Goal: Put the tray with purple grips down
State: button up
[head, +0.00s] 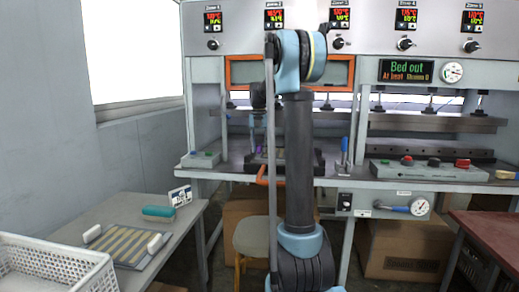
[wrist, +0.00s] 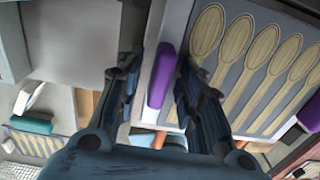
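The tray with purple grips (wrist: 268,75) fills the right of the wrist view, with several pale wooden spoons lying side by side on its grey face. Its purple grip (wrist: 161,76) stands between the fingers of my gripper (wrist: 158,66). The fingers are apart, and a gap shows between the left finger and the grip. In the head view a small bit of purple grip (head: 259,150) shows at the left press bay, beside my arm. My arm hides most of that tray there, and I cannot tell exactly what bears it.
A side table (head: 185,222) at left holds a tray with white grips (head: 126,245), a teal object (head: 159,211) and a small sign (head: 180,196). A white basket (head: 55,268) stands in front. A control box with red buttons (head: 430,170) sits right of the bay.

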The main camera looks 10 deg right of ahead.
jog(key=shift+r, duration=3.85)
